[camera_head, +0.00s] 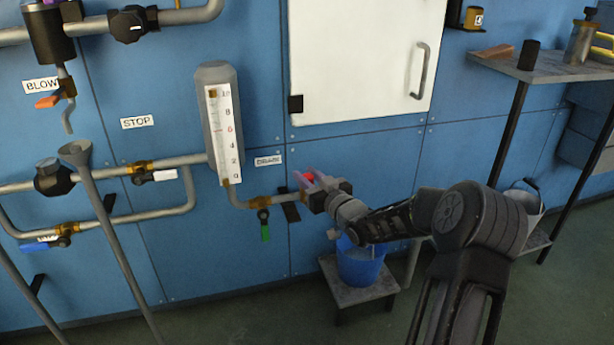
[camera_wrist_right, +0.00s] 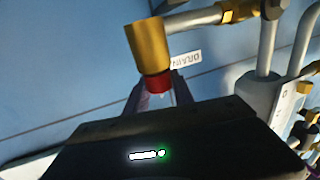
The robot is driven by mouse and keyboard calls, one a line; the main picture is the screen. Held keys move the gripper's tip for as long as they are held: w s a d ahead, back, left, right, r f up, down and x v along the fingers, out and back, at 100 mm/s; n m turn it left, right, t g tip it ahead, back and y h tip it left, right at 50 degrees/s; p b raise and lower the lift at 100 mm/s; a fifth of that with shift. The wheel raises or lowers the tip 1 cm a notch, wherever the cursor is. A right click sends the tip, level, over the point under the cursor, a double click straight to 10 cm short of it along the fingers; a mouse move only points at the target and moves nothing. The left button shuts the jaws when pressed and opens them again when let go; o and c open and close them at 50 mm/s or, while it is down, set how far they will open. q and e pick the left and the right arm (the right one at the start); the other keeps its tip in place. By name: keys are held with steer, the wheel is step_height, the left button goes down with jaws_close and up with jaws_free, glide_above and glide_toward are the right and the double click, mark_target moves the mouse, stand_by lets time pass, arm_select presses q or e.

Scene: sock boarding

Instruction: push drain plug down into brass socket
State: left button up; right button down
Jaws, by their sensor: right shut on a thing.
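The drain plug (camera_wrist_right: 155,82) is red and sits at the end of the brass socket (camera_wrist_right: 147,45) in the right wrist view. The two seem to touch; how deep the plug sits cannot be told. My right gripper (camera_wrist_right: 164,98) is shut on the plug, its fingers on either side. In the head view the red plug (camera_head: 309,175) shows small at the tips of my right gripper (camera_head: 312,183), at the right end of the drain pipe. The gripper hides most of the socket there. My left gripper is not in view.
The DRAIN label (camera_head: 268,160) is on the blue wall above the drain pipe. A valve with a green handle (camera_head: 265,225) hangs left of my gripper. A blue bucket (camera_head: 358,268) stands below on a small stand (camera_head: 335,290). A gauge tank (camera_head: 215,80) rises at upper left.

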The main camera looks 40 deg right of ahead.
mark_target(311, 181)
steer(key=shift+f, duration=0.3)
steer(key=c, duration=1)
jaws_free()
steer(key=s, duration=0.2)
steer(key=s+p, duration=0.1)
steer(key=s, duration=0.1)
steer(key=s+p, duration=0.1)
steer(key=s, duration=0.2)
steer(key=shift+a+r, duration=0.1)
steer(key=shift+a, duration=0.15)
steer(key=shift+s, duration=0.4)
